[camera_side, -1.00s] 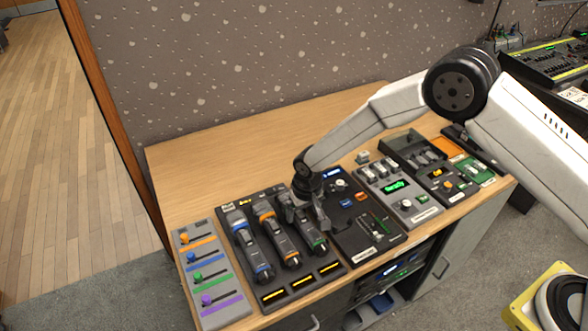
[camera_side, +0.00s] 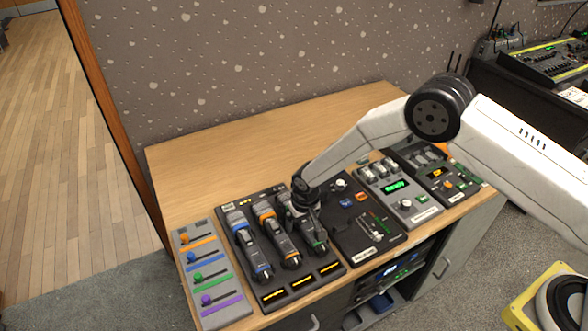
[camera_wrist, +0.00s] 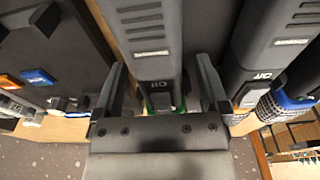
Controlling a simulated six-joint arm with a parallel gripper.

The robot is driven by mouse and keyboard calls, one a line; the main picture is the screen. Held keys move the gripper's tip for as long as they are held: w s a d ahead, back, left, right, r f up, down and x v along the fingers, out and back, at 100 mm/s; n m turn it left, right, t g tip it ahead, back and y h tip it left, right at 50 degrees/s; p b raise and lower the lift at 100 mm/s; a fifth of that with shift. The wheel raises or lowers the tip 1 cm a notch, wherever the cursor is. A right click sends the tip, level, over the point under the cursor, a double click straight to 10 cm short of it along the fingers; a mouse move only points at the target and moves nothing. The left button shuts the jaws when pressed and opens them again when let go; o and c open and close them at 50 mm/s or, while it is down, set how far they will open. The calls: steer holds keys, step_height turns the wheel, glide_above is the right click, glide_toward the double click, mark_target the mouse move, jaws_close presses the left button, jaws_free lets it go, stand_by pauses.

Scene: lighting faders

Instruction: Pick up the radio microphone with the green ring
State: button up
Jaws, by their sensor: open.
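The dark grey microphone with the green ring (camera_side: 318,246) lies in the rightmost slot of the black rack (camera_side: 272,297) in the side view. My gripper (camera_side: 308,220) is over its upper part and hides some of it. In the wrist view the green-ring microphone (camera_wrist: 152,55) runs between the two fingers of my gripper (camera_wrist: 163,68), one on each side. The fingers are open, with gaps to the body. Part of the green ring shows near the gripper's palm.
The orange-ring microphone (camera_side: 290,258) lies close on the left, with the blue-ring one (camera_side: 262,272) beyond it. A dark control panel (camera_side: 350,228) stands close on the right. A grey fader panel (camera_side: 212,310) is at far left. The table behind (camera_side: 230,165) is clear.

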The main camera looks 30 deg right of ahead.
jaws_close()
stand_by(0.3)
steer(key=shift+r, duration=0.2)
steer(key=shift+r, duration=0.85)
steer(key=s+r, duration=0.1)
steer(key=r, duration=0.1)
steer(key=s+d+r, duration=0.1)
steer(key=s+r, duration=0.1)
steer(key=r, duration=0.1)
steer(key=s+r, duration=0.2)
steer(key=shift+d+r, duration=0.2)
steer(key=s+d+r, duration=0.2)
steer(key=s+r, duration=0.1)
steer(key=s, duration=0.5)
steer(key=shift+s+d+r, duration=0.2)
steer(key=shift+s+r, duration=0.05)
steer(key=shift+r, duration=0.05)
steer(key=shift+w, duration=0.1)
